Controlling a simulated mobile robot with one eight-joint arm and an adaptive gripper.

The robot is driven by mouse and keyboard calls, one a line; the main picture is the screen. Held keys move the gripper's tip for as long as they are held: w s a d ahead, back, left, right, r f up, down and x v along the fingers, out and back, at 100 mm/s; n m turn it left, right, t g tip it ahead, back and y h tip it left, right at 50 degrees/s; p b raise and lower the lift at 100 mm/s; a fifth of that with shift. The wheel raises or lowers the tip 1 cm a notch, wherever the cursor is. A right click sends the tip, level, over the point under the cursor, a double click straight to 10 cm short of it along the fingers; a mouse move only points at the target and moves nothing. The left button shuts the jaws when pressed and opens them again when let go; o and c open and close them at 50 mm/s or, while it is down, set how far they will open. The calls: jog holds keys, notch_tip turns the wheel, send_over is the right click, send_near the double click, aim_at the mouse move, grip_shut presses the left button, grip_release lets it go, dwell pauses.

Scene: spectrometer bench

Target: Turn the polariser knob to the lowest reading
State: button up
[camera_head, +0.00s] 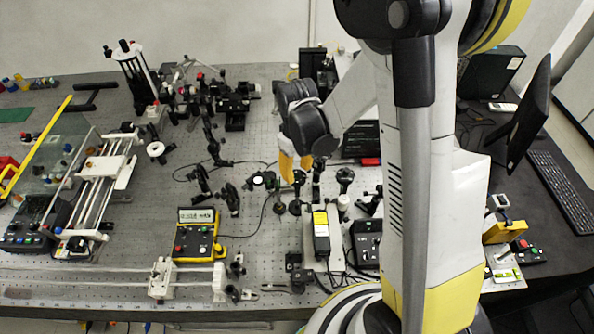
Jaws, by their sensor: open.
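A yellow handheld meter (198,235) lies on the optical bench left of centre. Its lit display shows a reading that is too small to read surely. My gripper (296,188) hangs below the yellow end of my arm, over a row of small post-mounted optics. It is open, small and dark against the dark mounts behind it. A round dark mount (270,182) stands just left of my gripper. I cannot tell which of these mounts carries the polariser knob, or whether my gripper touches one. My arm hides part of the row.
A yellow-and-black box (321,232) stands on a pale plate near the front. Clustered optics (215,98) fill the back, and a railed stage (100,175) stands left. A monitor (528,112) and keyboard (560,185) are at right. Bare perforated bench (170,190) shows above the meter.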

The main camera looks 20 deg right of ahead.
jog(key=shift+f, duration=0.1)
grip_shut()
jog(key=shift+n+b, duration=0.3)
jog(key=shift+b, duration=0.05)
jog(key=n+b, duration=0.2)
jog(key=n, duration=0.1)
jog(key=shift+f, duration=0.15)
jog(key=n+b, duration=0.1)
jog(key=n, duration=0.1)
jog(key=shift+n, duration=0.4)
jog(key=n+b, duration=0.2)
jog(key=n, duration=0.1)
jog(key=shift+n+b, duration=0.6)
jog(key=shift+n, duration=1.3)
